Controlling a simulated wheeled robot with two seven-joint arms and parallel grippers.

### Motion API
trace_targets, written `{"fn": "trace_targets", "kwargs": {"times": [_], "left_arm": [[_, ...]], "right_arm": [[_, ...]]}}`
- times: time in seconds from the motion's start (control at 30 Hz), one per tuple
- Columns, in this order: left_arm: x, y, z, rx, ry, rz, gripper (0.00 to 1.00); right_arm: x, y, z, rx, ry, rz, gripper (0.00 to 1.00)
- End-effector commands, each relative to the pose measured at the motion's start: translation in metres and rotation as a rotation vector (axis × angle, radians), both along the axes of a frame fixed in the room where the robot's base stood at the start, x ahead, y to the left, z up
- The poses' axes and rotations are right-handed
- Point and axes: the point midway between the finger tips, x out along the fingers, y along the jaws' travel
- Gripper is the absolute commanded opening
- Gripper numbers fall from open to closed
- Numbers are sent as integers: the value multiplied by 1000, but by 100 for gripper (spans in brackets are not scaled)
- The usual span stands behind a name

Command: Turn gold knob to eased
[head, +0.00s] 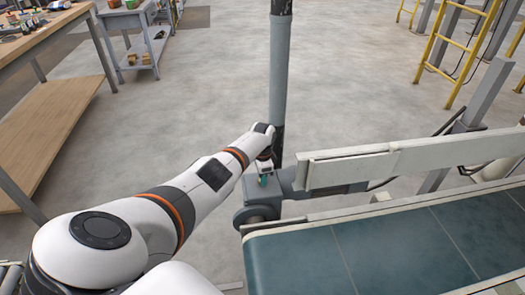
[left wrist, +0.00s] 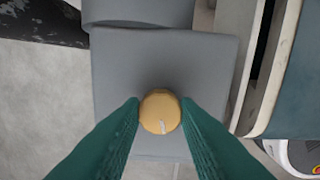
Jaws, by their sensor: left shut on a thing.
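The gold knob (left wrist: 160,112) is round, with a pale pointer line near its lower edge, and sits on the face of a grey box (left wrist: 165,60) in the left wrist view. The pointer line points down and slightly right in that view. My left gripper (left wrist: 160,115) has its two green fingers on either side of the knob, shut on it. In the head view my left gripper (head: 265,180) is at the grey box (head: 260,195) by the conveyor's end, and the knob is hidden there. The knob's position labels do not show. My right gripper is not in view.
A conveyor with a green belt (head: 400,245) and a pale side rail (head: 400,160) lies right of the box. A grey post (head: 279,75) stands behind it. A wooden workbench (head: 45,40) is at the left. Open floor (head: 180,110) lies between.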

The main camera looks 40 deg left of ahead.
Motion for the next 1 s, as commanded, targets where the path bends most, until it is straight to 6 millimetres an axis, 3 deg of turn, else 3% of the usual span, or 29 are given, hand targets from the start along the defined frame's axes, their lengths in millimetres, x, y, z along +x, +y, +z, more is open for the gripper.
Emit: {"fn": "trace_targets", "kwargs": {"times": [0.5, 1.0], "left_arm": [[0, 0, 1, 0, 1, 490, 6], [0, 0, 1, 0, 1, 955, 6]], "right_arm": [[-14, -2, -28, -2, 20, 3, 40], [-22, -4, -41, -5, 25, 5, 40]]}}
